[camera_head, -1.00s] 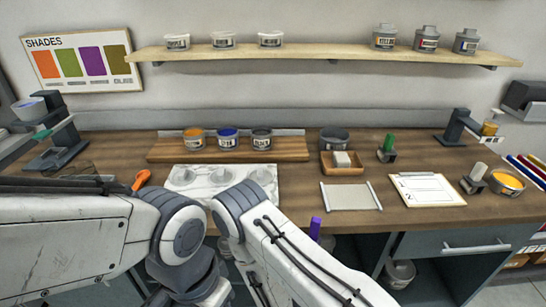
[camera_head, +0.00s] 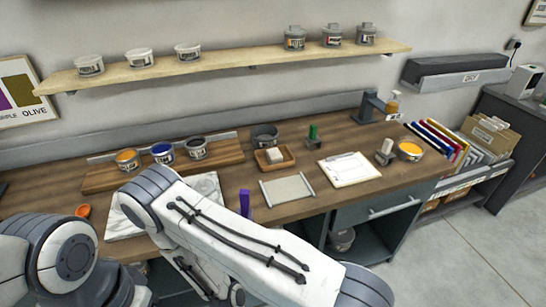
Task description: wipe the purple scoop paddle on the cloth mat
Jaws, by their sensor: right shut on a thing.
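The purple scoop paddle (camera_head: 244,203) shows as an upright purple piece just above my right arm, left of the mat. Its lower part is hidden behind that arm. My right gripper is shut on it, but its jaws are mostly hidden by my arm link. The cloth mat (camera_head: 287,188) is a pale beige rectangle with a bar along each side, flat near the desk's front edge. Nothing lies on it. The paddle appears apart from the mat in the picture. My left gripper is not in view; only part of my left arm shows at lower left.
Behind the mat is a wooden tray (camera_head: 259,160) with a pale block. A green-handled tool (camera_head: 313,135) stands behind. Ink jars are on a wooden board (camera_head: 230,155) at left, near a marble slab (camera_head: 207,187).

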